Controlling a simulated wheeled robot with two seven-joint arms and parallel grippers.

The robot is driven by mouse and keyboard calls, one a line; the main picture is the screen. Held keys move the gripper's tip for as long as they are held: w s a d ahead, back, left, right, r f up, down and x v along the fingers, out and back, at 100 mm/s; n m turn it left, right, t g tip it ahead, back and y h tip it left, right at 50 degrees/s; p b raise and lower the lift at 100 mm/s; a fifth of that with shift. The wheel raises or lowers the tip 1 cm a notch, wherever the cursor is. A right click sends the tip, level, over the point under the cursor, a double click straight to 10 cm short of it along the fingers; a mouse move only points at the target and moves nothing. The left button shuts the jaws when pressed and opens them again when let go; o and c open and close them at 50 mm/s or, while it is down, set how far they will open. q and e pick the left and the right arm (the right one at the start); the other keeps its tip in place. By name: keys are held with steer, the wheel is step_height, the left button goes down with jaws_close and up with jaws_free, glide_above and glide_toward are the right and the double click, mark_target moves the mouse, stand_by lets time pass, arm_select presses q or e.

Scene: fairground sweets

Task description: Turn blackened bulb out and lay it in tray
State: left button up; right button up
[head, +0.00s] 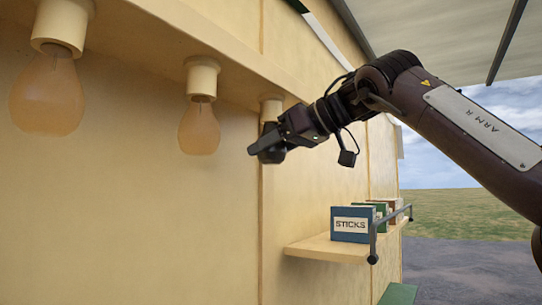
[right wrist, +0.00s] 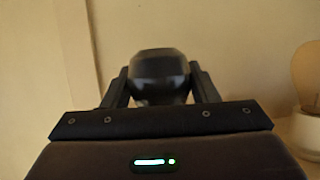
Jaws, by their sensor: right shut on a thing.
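The blackened bulb (right wrist: 160,68) is a dark, rounded, slightly blurred shape between my right gripper's fingers in the right wrist view. My right gripper (head: 268,146) is shut on it, just below the third cream socket (head: 271,108) of the row in the head view. The fingers hide much of the bulb there, and I cannot tell whether its base is still in the socket. A green flat piece (head: 398,294) shows at the bottom edge; I cannot tell whether it is the tray. My left gripper is not in view.
Two amber bulbs (head: 47,95) (head: 199,127) hang from cream sockets at the left. A shelf (head: 325,249) with a STICKS box (head: 351,224), other boxes and a dark rail (head: 374,240) juts out below my right arm. The cream wall is close behind.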

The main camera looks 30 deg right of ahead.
steer(key=m+t+h+b, duration=0.1)
steer(key=m+h, duration=0.1)
steer(key=shift+m+h, duration=0.3)
steer(key=shift+h, duration=0.1)
steer(key=shift+a+r+m+h+p, duration=0.1)
steer(key=shift+r+m+h+p, duration=0.1)
steer(key=shift+m+h+p, duration=1.25)
steer(key=shift+m+h, duration=0.25)
steer(key=shift+h, duration=0.3)
steer(key=shift+f, duration=0.15)
steer(key=shift+w, duration=0.1)
steer(key=o, duration=1.2)
steer(key=shift+c, duration=0.2)
